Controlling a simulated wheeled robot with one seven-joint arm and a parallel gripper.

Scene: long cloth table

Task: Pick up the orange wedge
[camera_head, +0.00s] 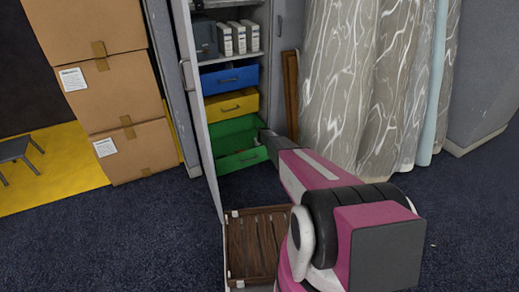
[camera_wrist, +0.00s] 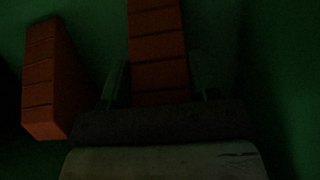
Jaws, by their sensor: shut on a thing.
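In the wrist view an orange wedge (camera_wrist: 157,45), dark reddish in the dim light and crossed by grooves, lies between the two fingers of my gripper (camera_wrist: 158,88). My gripper is shut on it. Its lower end is hidden behind the gripper body. A second, similar orange wedge (camera_wrist: 48,80) is to the left, apart from the fingers. Both are inside the green drawer, whose dark green surface (camera_wrist: 225,40) surrounds them. In the head view my gripper reaches into the open green drawer (camera_head: 237,142); the wedges cannot be made out there.
A cabinet stands with its door (camera_head: 200,110) open to the left of my arm. A yellow drawer (camera_head: 232,105) and a blue drawer (camera_head: 229,77) sit above the green one. Curtains (camera_head: 370,80) hang at the right.

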